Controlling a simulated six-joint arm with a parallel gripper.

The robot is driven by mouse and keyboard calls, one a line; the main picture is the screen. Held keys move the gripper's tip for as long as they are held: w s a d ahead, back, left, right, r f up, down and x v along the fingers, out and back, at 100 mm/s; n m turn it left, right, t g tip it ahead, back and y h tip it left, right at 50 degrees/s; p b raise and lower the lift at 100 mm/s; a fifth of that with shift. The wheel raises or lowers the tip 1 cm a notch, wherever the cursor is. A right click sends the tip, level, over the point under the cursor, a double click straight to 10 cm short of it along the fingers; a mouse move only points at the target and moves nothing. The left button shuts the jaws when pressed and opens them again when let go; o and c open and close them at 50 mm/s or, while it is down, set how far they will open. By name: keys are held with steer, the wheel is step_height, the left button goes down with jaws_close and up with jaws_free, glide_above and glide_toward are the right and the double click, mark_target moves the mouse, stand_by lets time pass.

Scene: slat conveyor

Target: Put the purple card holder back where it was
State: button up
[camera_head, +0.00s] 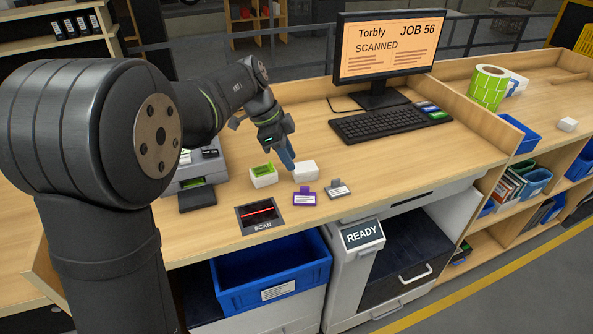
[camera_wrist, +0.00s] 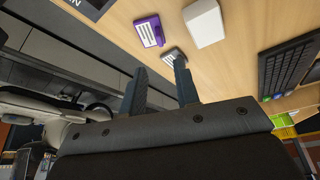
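The purple card holder (camera_head: 304,197) stands on the wooden counter, right of the scan pad (camera_head: 260,214). It also shows in the wrist view (camera_wrist: 150,31), with a white label. A grey card holder (camera_head: 338,190) stands just to its right and shows near a fingertip in the wrist view (camera_wrist: 172,55). My gripper (camera_head: 288,160) is above the counter, behind the purple holder and by the white box (camera_head: 306,171). In the wrist view its two fingers (camera_wrist: 161,68) are apart with nothing visible between them.
A box with a green top (camera_head: 263,177) sits left of the white box. A monitor (camera_head: 385,48) reads "Torbly JOB 56 SCANNED", with a keyboard (camera_head: 390,122) before it. A blue bin (camera_head: 270,272) is below the counter edge. A machine's display (camera_head: 362,234) reads READY.

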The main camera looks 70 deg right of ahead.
mark_target(305, 187)
steer(key=v, duration=0.2)
steer(key=shift+w+r, duration=0.15)
steer(key=shift+r, duration=0.15)
steer(key=x, duration=1.2)
steer(key=shift+a+f, duration=0.1)
steer(key=shift+a, duration=0.05)
steer(key=shift+r, duration=1.75)
